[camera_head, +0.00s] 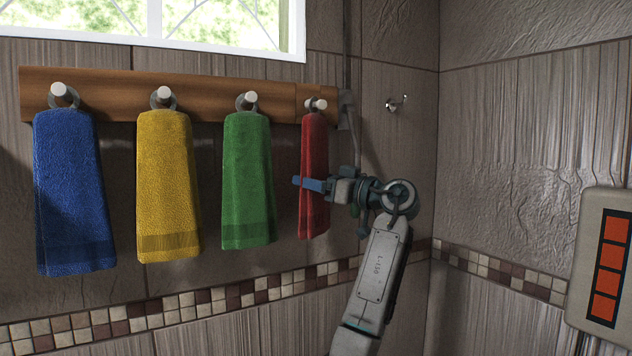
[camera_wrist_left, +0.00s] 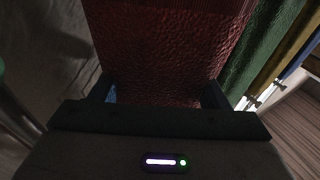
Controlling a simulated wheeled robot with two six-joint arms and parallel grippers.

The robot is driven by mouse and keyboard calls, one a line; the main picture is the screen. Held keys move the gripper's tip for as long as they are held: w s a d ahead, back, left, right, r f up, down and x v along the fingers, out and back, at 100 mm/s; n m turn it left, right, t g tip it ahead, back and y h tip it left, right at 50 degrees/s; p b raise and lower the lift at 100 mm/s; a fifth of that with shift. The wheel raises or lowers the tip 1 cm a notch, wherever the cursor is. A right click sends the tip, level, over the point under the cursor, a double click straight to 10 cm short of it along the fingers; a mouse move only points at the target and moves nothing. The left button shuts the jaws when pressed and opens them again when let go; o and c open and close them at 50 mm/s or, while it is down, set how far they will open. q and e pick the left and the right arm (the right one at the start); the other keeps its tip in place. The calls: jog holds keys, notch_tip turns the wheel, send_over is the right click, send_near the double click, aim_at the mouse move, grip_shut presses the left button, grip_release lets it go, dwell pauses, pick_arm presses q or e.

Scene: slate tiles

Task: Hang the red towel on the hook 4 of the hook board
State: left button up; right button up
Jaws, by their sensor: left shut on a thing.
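The red towel (camera_head: 313,150) hangs upright below the fourth peg, hook 4 (camera_head: 316,104), at the right end of the wooden hook board (camera_head: 205,97). Its top is at the peg; whether its loop is fully over the peg is hard to tell. My left gripper (camera_head: 316,185) is shut on the red towel's lower half, coming in from the right with a blue finger across its front. In the left wrist view the red towel (camera_wrist_left: 170,45) fills the space between the fingers of my left gripper (camera_wrist_left: 158,95). My right gripper is not in view.
Blue (camera_head: 72,190), yellow (camera_head: 166,185) and green (camera_head: 247,180) towels hang on the other three pegs, to the left. A small metal wall hook (camera_head: 396,103) is right of the board. A pale panel with orange squares (camera_head: 590,260) stands at far right. A window (camera_head: 200,20) is above.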

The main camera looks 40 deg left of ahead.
pick_arm(q)
jog(key=o, duration=1.1)
jog(key=shift+c, duration=0.2)
jog(key=shift+d, duration=0.1)
jog(key=b+v, duration=0.5)
jog(key=v, duration=0.5)
jog(key=shift+d+b, duration=0.3)
jog(key=shift+b, duration=0.05)
jog(key=shift+w, duration=0.1)
